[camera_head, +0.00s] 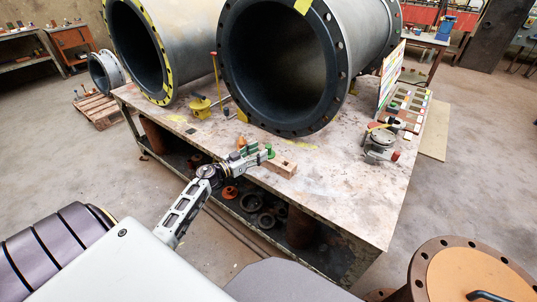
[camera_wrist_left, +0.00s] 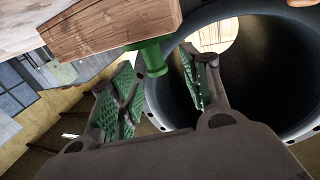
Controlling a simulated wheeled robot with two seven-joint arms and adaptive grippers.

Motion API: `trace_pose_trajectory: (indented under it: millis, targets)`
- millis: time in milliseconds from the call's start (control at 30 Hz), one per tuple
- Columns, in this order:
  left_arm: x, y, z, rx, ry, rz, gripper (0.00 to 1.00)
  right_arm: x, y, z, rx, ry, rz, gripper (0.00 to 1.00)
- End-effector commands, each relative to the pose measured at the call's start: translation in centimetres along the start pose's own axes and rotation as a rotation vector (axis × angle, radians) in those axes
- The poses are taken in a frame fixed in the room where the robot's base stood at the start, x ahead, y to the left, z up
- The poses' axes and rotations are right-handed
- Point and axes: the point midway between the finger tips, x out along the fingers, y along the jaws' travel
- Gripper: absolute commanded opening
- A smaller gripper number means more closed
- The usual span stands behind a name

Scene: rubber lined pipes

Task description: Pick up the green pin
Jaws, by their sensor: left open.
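The green pin (camera_wrist_left: 153,60) stands in a brown wooden block (camera_wrist_left: 110,24), which looks upside down in the left wrist view. In the head view the block (camera_head: 284,169) lies near the table's front edge, and the pin (camera_head: 270,151) shows as a small green shape at my gripper's tips. My left gripper (camera_head: 261,154) is open, its green-padded fingers apart. In the left wrist view the pin appears between the two fingertips, with gaps on both sides; I cannot tell its exact depth. My right gripper is not in view.
Two large rubber-lined pipes (camera_head: 327,68) stand on the worn table (camera_head: 340,200) behind the block. A yellow device (camera_head: 200,106), a metal valve (camera_head: 380,143) and a colored board (camera_head: 392,75) also stand there. The table's front right is clear.

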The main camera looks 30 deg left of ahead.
Motion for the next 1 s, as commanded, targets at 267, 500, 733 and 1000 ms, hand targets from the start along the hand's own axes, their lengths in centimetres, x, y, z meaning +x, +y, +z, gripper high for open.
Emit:
trace_pose_trajectory:
  millis: [267,500,733,1000]
  targets:
    - [0.1,0.0,0.0,0.000,0.000,0.000,0.47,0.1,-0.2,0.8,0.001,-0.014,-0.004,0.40]
    - [0.5,0.1,0.0,0.000,0.000,0.001,0.47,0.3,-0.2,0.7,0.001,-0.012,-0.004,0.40]
    - [2.2,0.5,0.0,0.000,0.002,0.001,0.47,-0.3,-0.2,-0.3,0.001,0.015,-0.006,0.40]
    - [4.5,0.6,0.0,-0.001,0.001,0.000,0.47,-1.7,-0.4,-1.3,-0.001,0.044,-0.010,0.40]
